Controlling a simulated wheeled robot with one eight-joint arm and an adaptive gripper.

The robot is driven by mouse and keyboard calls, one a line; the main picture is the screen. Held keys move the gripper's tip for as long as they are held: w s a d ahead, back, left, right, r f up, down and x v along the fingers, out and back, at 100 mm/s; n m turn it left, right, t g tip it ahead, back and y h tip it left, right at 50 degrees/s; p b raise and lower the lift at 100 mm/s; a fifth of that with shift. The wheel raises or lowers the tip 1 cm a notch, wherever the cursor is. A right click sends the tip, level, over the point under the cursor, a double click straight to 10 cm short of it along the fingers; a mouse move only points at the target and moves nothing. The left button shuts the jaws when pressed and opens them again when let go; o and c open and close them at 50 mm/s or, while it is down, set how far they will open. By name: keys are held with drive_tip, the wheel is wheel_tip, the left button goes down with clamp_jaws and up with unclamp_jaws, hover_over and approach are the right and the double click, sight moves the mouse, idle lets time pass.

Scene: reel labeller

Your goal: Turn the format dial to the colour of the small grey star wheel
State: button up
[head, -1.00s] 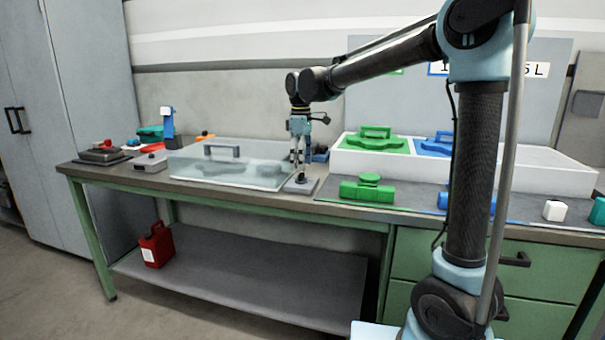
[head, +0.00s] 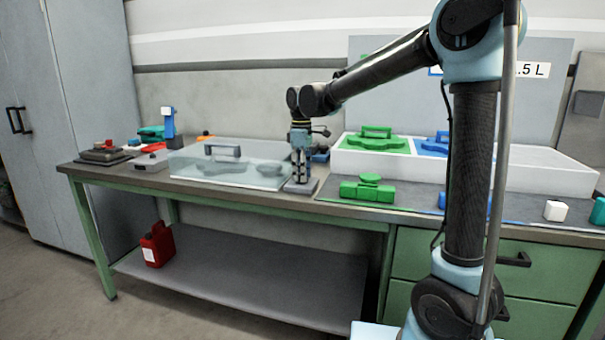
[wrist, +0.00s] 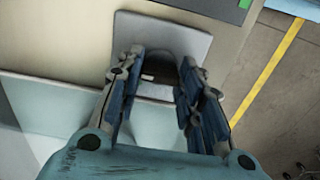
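My gripper (head: 301,178) points straight down over a small grey plate (head: 300,187) on the bench, right of the clear cover. In the wrist view my two fingers (wrist: 162,68) stand apart on either side of a dark rounded part (wrist: 168,66) on the grey plate (wrist: 190,40). This part may be the format dial; its markings are hidden, and contact with the fingers is unclear. Dim grey shapes lie under the clear cover (head: 205,178); I cannot tell which is the small star wheel. Green (head: 368,190) and blue (head: 432,146) handled parts are at the right.
A white tray (head: 510,171) stands at the back right. A white block (head: 555,210) is near the right bench edge. A blue upright device (head: 168,122) and a grey box (head: 150,163) are left of the cover. A red canister (head: 157,245) stands on the lower shelf.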

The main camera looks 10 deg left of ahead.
drive_tip(key=shift+m, duration=0.4)
drive_tip(key=m, duration=0.3)
drive_tip(key=shift+w+m, duration=0.1)
drive_tip(key=shift+m, duration=2.5)
drive_tip(key=o, duration=1.1)
drive_tip(key=shift+w, duration=0.1)
drive_tip(key=shift+r, duration=0.2)
wheel_tip(320, 180, up, 12)
drive_tip(key=shift+f, duration=0.2)
